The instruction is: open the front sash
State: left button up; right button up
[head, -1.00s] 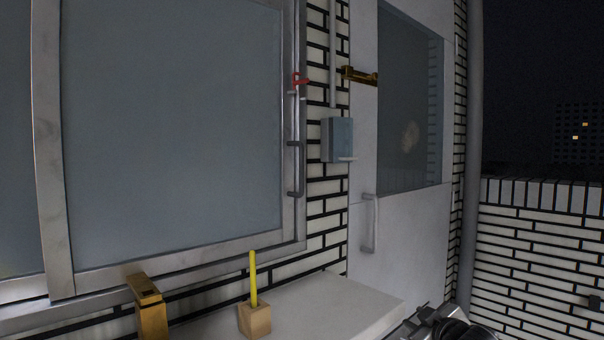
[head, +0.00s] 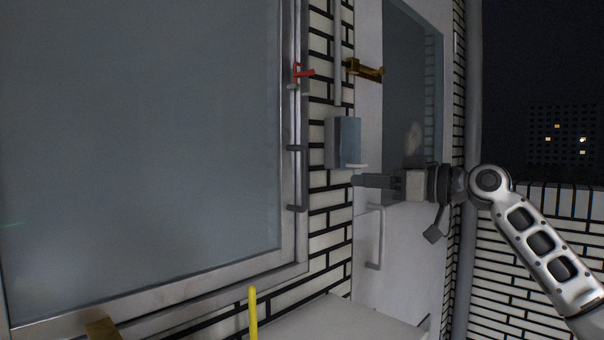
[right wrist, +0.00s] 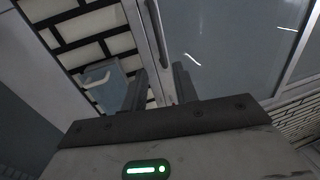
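The front sash (head: 140,140) is a large grey glass pane in a metal frame, filling the left of the head view. Its grey bar handle (head: 299,180) is on the right stile, with a small red catch (head: 303,72) above it. In the right wrist view the handle (right wrist: 156,34) is beyond the fingertips. My right gripper (head: 358,181) points left toward the handle and is apart from it. Its two fingers (right wrist: 158,85) stand apart with nothing seen between them. My left gripper is not in view.
A white door with a handle (head: 377,238) stands behind my right gripper. A yellow stick (head: 253,312) rises near a white ledge (head: 340,320).

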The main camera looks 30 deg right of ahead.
jog(key=p, duration=0.4)
send_over(305, 203)
jog(key=shift+w+d, duration=0.15)
jog(key=shift+w, duration=0.2)
grip_shut()
